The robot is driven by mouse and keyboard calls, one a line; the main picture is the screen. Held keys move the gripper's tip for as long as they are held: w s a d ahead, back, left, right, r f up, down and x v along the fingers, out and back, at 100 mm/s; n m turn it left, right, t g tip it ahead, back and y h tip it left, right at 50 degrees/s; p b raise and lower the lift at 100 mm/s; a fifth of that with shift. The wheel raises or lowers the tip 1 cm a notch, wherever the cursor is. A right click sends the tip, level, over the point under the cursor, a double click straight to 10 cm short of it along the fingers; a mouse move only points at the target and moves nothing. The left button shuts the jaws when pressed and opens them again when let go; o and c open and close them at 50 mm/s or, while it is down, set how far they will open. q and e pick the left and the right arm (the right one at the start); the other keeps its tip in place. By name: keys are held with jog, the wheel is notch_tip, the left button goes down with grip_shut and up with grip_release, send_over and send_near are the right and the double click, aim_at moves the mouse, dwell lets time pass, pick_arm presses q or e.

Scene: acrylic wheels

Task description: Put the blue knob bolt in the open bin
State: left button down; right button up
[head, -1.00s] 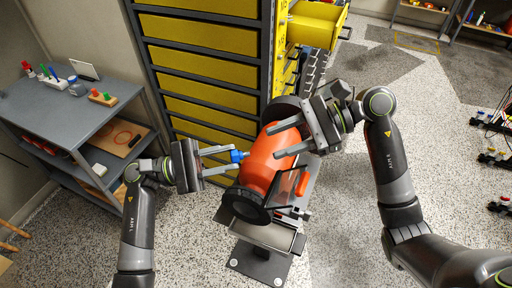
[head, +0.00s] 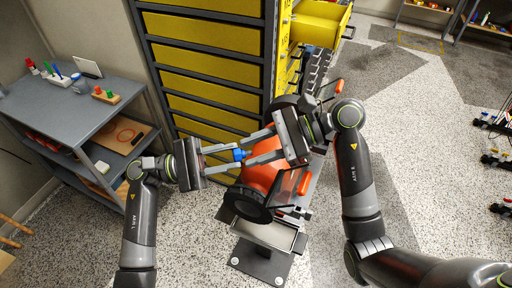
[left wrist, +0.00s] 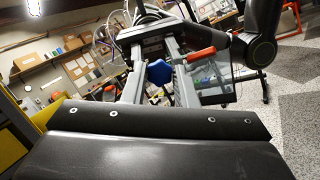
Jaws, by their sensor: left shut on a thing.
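The blue knob bolt (head: 239,155) is held in the air by my left gripper (head: 237,156), whose fingers are shut on it from the left. The blue knob also shows in the left wrist view (left wrist: 159,72), between the fingers. My right gripper (head: 244,153) comes in from the right, facing the left one. Its fingers are apart, with their tips above and below the bolt; contact with it cannot be made out. The open bin (head: 318,29) is a yellow drawer pulled out from the rack at the top, behind my right gripper.
An orange drum-shaped machine (head: 262,178) with dark wheels stands on a pedestal just under the grippers. The closed yellow drawers (head: 211,87) rise close behind. A grey bench (head: 58,112) with small tools stands at left.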

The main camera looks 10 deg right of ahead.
grip_shut()
pick_arm(q)
jog(key=c, duration=1.1)
grip_release()
